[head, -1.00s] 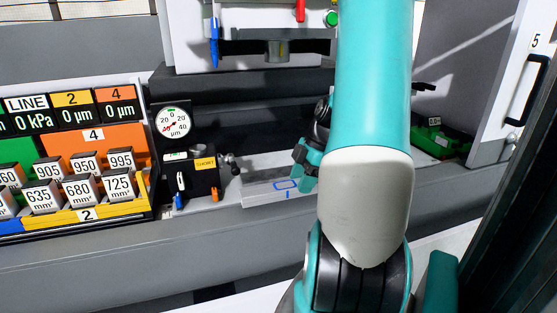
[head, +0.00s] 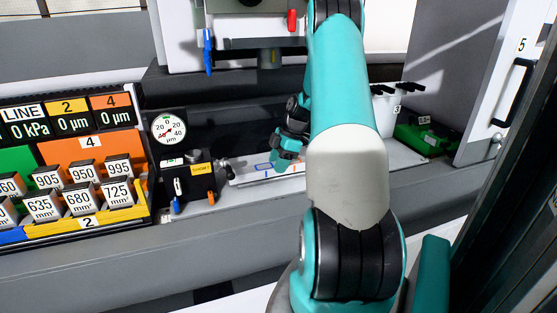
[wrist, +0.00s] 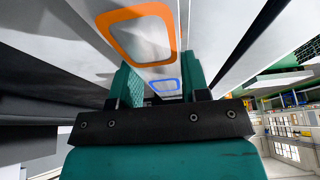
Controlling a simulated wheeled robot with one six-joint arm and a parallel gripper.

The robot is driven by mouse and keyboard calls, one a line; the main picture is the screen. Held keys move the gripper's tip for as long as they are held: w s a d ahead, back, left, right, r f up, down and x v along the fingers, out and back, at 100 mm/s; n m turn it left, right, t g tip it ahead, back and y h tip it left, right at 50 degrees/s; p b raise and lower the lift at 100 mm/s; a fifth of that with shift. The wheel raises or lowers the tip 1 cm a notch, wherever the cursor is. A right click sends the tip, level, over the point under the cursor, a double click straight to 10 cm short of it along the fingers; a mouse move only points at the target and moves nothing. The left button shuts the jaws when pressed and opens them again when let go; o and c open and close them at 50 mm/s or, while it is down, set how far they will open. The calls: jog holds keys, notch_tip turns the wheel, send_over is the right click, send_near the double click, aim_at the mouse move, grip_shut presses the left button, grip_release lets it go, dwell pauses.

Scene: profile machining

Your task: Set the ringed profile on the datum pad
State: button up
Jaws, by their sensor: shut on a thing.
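The profile (head: 250,176) is a long pale grey bar with a blue ring and an orange ring outlined on it. In the wrist view the profile (wrist: 160,73) runs between my fingers, with the orange ring near the camera and the blue ring farther off. My gripper (head: 287,152) is shut on it between the two rings; its fingers also show in the wrist view (wrist: 158,88). The profile's left end is close to the black gauge fixture (head: 203,182); I cannot tell whether they touch. My arm hides its right part. I cannot clearly make out the datum pad.
A round dial (head: 168,128) stands above the fixture. Numbered blocks (head: 80,200) fill a rack at left. A machine head (head: 270,58) overhangs the back. A white container marked 3 (head: 385,108) and a green item (head: 425,138) stand at right, near a door (head: 510,85).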

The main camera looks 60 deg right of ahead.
jog(key=o, duration=1.1)
jog(key=shift+f, duration=0.1)
jog(key=shift+c, duration=0.2)
jog(key=shift+b+v, duration=0.75)
jog(key=shift+v, duration=3.15)
